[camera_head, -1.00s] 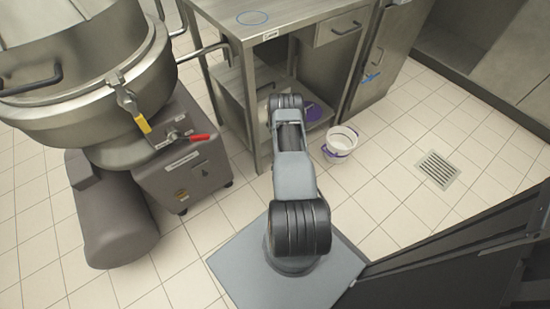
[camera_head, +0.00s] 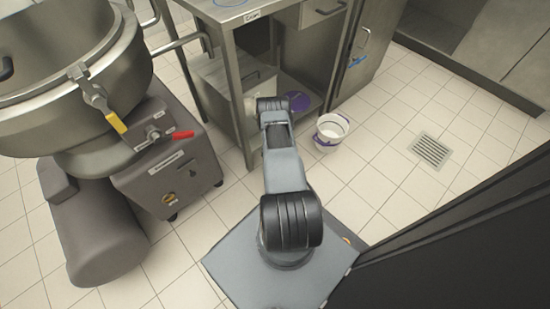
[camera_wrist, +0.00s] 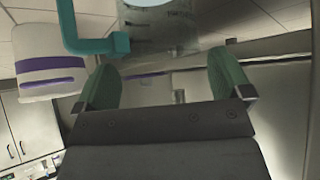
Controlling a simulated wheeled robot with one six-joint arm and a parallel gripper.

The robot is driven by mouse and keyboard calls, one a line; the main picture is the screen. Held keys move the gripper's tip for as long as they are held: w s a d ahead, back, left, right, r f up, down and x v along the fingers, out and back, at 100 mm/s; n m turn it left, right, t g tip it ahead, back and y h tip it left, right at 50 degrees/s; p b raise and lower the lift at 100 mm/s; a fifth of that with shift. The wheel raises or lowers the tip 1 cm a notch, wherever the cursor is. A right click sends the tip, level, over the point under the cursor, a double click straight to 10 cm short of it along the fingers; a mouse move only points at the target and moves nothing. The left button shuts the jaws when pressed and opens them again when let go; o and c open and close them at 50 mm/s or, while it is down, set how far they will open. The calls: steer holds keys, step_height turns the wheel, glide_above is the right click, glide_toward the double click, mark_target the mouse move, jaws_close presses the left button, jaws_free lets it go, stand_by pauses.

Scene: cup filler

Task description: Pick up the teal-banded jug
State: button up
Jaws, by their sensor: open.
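In the wrist view, a greyish, see-through-looking vessel with a teal handle (camera_wrist: 92,44) fills the top middle. It looks like the teal-banded jug (camera_wrist: 158,28), but it is cut off by the top edge and no full band shows. My gripper (camera_wrist: 163,70) is open, its two green fingers below the vessel in the picture, one on each side. Nothing is seen between the fingertips, and I cannot tell how far the vessel is beyond them. In the head view I cannot make out the jug, and my gripper is hidden behind my arm.
A white container with a purple band (camera_wrist: 50,65) is close at left in the wrist view. The head view shows a steel table (camera_head: 228,12), a large mixing kettle (camera_head: 70,75) at left, a white bucket (camera_head: 331,131) and a drain (camera_head: 430,150).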

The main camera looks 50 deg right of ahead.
steer(key=b+x, duration=0.1)
steer(key=x, duration=0.2)
steer(key=shift+f, duration=0.2)
steer(key=shift+c, duration=0.3)
steer(key=c, duration=0.9)
steer(key=shift+c, duration=0.3)
steer(key=shift+r, duration=0.15)
